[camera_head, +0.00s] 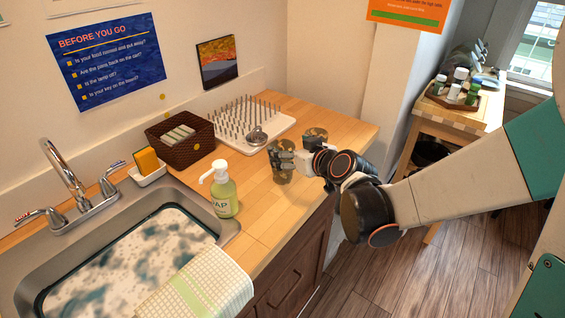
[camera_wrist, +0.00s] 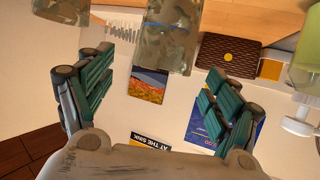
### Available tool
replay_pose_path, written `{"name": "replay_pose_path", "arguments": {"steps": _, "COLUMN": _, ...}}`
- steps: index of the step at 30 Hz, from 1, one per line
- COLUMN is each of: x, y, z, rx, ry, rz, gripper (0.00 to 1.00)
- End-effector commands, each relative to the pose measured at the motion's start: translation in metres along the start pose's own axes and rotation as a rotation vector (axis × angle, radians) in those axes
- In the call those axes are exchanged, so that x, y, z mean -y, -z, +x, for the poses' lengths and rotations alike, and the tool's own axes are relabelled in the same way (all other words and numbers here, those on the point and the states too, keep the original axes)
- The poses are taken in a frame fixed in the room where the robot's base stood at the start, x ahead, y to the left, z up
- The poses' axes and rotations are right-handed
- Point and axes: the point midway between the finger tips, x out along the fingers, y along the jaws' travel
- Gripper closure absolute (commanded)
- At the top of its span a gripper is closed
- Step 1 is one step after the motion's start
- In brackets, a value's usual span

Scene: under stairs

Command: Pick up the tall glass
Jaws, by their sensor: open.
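A tall glass (camera_head: 284,176) with a mottled, camouflage-like look stands on the wooden counter near its front edge. My gripper (camera_head: 285,156) is beside it in the head view, and its fingers overlap the glass's upper part. In the wrist view, which looks upside down, the glass (camera_wrist: 165,42) shows beyond and between my two spread green-padded fingers (camera_wrist: 160,68). The fingers are open, with a gap on both sides of the glass. A second mottled glass (camera_head: 316,134) stands behind, partly hidden by my gripper; it also shows at the wrist view's upper left (camera_wrist: 72,10).
A white spiked drying rack (camera_head: 232,118) with a small metal item lies behind the glasses. A brown basket (camera_head: 182,146), a green soap bottle (camera_head: 224,196) and the sink (camera_head: 40,262) are to the left. The counter (camera_head: 265,215) is clear in front.

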Motion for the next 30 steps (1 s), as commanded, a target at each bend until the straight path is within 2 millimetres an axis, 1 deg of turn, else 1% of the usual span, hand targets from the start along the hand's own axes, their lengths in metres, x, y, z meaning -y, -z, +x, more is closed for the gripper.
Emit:
{"name": "replay_pose_path", "arguments": {"steps": 5, "x": 0.003, "y": -0.006, "z": 0.025, "rx": 0.0, "ry": 0.003, "rz": -0.001, "gripper": 0.18}}
{"name": "replay_pose_path", "arguments": {"steps": 9, "x": 0.003, "y": -0.004, "z": 0.043, "rx": 0.0, "ry": 0.001, "rz": 0.001, "gripper": 0.18}}
{"name": "replay_pose_path", "arguments": {"steps": 12, "x": 0.002, "y": -0.003, "z": 0.047, "rx": -0.001, "ry": 0.0, "rz": 0.001, "gripper": 0.18}}
{"name": "replay_pose_path", "arguments": {"steps": 17, "x": 0.002, "y": -0.003, "z": 0.046, "rx": 0.0, "ry": 0.0, "rz": 0.001, "gripper": 0.18}}
{"name": "replay_pose_path", "arguments": {"steps": 18, "x": 0.002, "y": -0.003, "z": 0.046, "rx": 0.0, "ry": 0.0, "rz": 0.001, "gripper": 0.27}}
{"name": "replay_pose_path", "arguments": {"steps": 20, "x": 0.002, "y": -0.003, "z": 0.046, "rx": 0.0, "ry": 0.0, "rz": 0.001, "gripper": 0.4}}
{"name": "replay_pose_path", "arguments": {"steps": 21, "x": 0.002, "y": -0.003, "z": 0.046, "rx": 0.0, "ry": 0.0, "rz": 0.001, "gripper": 0.49}}
{"name": "replay_pose_path", "arguments": {"steps": 26, "x": 0.002, "y": -0.003, "z": 0.046, "rx": 0.0, "ry": 0.0, "rz": 0.001, "gripper": 0.86}}
{"name": "replay_pose_path", "arguments": {"steps": 27, "x": 0.002, "y": -0.003, "z": 0.046, "rx": 0.0, "ry": 0.0, "rz": 0.001, "gripper": 0.87}}
{"name": "replay_pose_path", "arguments": {"steps": 30, "x": 0.002, "y": -0.003, "z": 0.046, "rx": 0.0, "ry": 0.0, "rz": 0.001, "gripper": 0.87}}
